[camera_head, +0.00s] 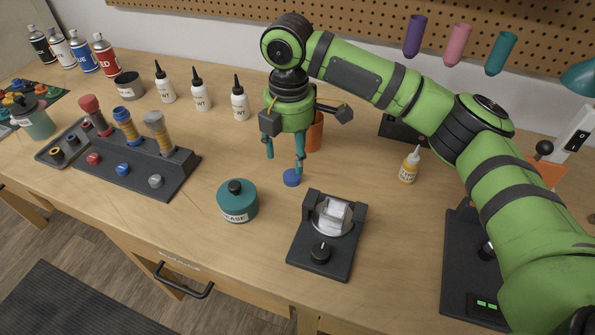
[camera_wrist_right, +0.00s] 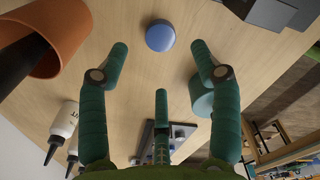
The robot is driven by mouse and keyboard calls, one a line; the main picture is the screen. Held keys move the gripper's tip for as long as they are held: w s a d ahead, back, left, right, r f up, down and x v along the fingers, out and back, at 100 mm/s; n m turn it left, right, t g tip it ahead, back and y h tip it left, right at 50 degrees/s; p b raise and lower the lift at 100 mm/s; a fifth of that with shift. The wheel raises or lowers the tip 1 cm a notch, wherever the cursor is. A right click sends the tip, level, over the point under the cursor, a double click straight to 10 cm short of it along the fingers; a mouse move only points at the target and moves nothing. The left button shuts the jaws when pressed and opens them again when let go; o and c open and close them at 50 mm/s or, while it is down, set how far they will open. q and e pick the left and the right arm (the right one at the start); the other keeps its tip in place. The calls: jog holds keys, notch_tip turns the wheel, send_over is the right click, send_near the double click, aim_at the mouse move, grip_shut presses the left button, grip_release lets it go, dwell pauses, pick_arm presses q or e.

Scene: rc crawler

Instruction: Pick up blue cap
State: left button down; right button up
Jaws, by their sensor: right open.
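The blue cap (camera_head: 291,177) is a small round disc lying on the wooden table, between the teal grease jar and the terracotta pot. It also shows in the right wrist view (camera_wrist_right: 160,36), beyond my fingertips and roughly centred between them. My right gripper (camera_head: 285,160) points down just above and beside the cap. Its teal fingers are spread open and empty, as the right wrist view shows (camera_wrist_right: 160,62). No finger visibly grips the cap. My left gripper is not in view.
A teal grease jar (camera_head: 238,205) stands at front left of the cap, and a black device with a knob (camera_head: 322,252) at front right. A terracotta pot (camera_head: 315,132) stands close behind the gripper. White bottles (camera_head: 240,105) stand at the back left. Bare table lies around the cap.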

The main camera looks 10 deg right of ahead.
aim_at(294, 174)
jog(key=f, duration=0.2)
jog(key=f+p, duration=0.1)
jog(key=shift+s+d, duration=0.2)
jog(key=shift+s, duration=0.05)
jog(key=shift+w+d+f, duration=0.1)
jog(key=shift+f, duration=0.5)
jog(key=shift+w+d+f, duration=0.1)
jog(key=shift+f, duration=0.5)
jog(key=shift+a+f, duration=0.1)
jog(key=shift+f, duration=0.25)
jog(key=shift+c, duration=0.8)
jog(key=c, duration=0.7)
jog(key=shift+o, duration=0.2)
pick_arm(q)
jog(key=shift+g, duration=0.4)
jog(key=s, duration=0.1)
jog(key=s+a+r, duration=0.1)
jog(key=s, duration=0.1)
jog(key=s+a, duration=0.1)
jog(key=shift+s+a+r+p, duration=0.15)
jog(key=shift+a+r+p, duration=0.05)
jog(key=shift+p, duration=0.1)
pick_arm(e)
jog(key=shift+r, duration=0.1)
